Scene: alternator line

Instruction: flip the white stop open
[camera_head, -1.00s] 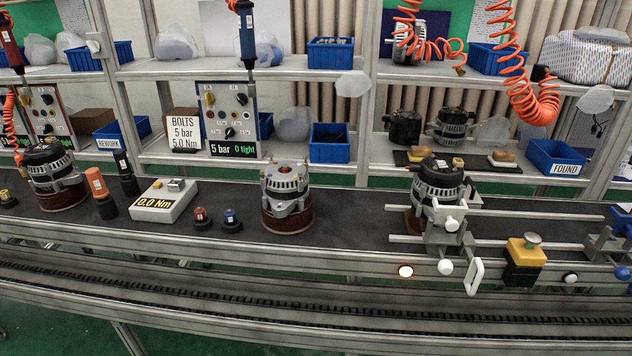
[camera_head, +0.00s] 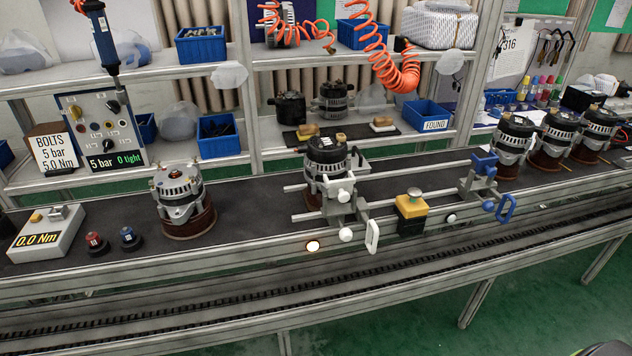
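The white stop (camera_head: 340,205) is a grey bracket with white knobs on rails at the front of the conveyor. Its white loop handle (camera_head: 372,236) hangs at its right front, out over the conveyor's front edge. A dark alternator (camera_head: 326,160) stands upright right behind the stop, on a brown base partly hidden by it. The blue stop (camera_head: 484,178), with a blue loop handle (camera_head: 506,209), sits farther right on the same rails.
A yellow-topped black button box (camera_head: 411,212) stands between the stops. A lit lamp (camera_head: 312,246) is on the conveyor's front edge. A silver alternator (camera_head: 181,196) stands to the left, several dark ones to the right. A shelf with blue bins (camera_head: 424,117) stands behind.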

